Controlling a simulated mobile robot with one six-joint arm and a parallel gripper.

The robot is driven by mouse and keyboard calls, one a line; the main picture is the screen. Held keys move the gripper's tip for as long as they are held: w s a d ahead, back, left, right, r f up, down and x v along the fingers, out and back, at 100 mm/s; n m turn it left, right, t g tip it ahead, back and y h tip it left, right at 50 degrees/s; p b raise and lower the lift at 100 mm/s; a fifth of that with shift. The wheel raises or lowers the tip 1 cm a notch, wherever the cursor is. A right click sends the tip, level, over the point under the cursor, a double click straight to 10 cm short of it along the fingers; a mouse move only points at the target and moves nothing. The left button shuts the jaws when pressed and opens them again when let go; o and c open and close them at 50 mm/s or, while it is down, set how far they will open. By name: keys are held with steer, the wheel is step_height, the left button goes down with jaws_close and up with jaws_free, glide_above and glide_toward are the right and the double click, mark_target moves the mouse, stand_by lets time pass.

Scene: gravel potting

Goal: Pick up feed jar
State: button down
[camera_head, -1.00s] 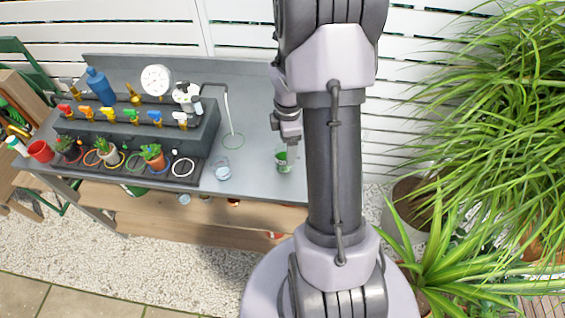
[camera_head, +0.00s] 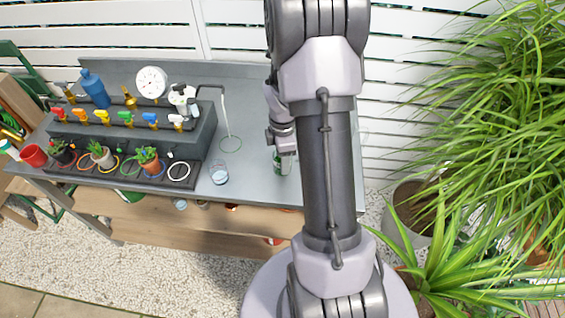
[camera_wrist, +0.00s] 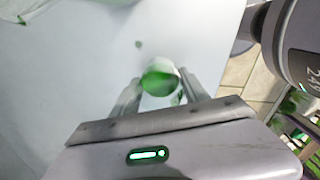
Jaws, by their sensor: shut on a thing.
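The feed jar (camera_wrist: 161,80), a small clear jar with green contents, sits between the two fingers of my gripper (camera_wrist: 160,92) in the wrist view. The fingers are shut on its sides. In the head view the jar (camera_head: 282,162) shows at the grey bench's right part, just below my gripper (camera_head: 283,145) and partly hidden by it and my arm. I cannot tell whether the jar touches the bench top.
A clear glass of water (camera_head: 219,174) stands left of the jar on the grey bench (camera_head: 250,185). A dark rack with coloured taps (camera_head: 125,118) and small potted plants (camera_head: 148,158) is further left. A blue bottle (camera_head: 95,88) and a white dial (camera_head: 151,82) stand behind.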

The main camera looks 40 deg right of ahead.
steer(key=shift+r, duration=0.15)
steer(key=shift+r+p, duration=0.8)
steer(key=shift+r, duration=0.55)
steer(key=s+a+r+p, duration=0.1)
steer(key=s+a, duration=0.1)
steer(key=s, duration=0.5)
steer(key=s+a+r+p, duration=0.1)
steer(key=s+a, duration=0.2)
steer(key=s, duration=0.5)
steer(key=shift+a+p, duration=0.2)
steer(key=shift+p, duration=0.2)
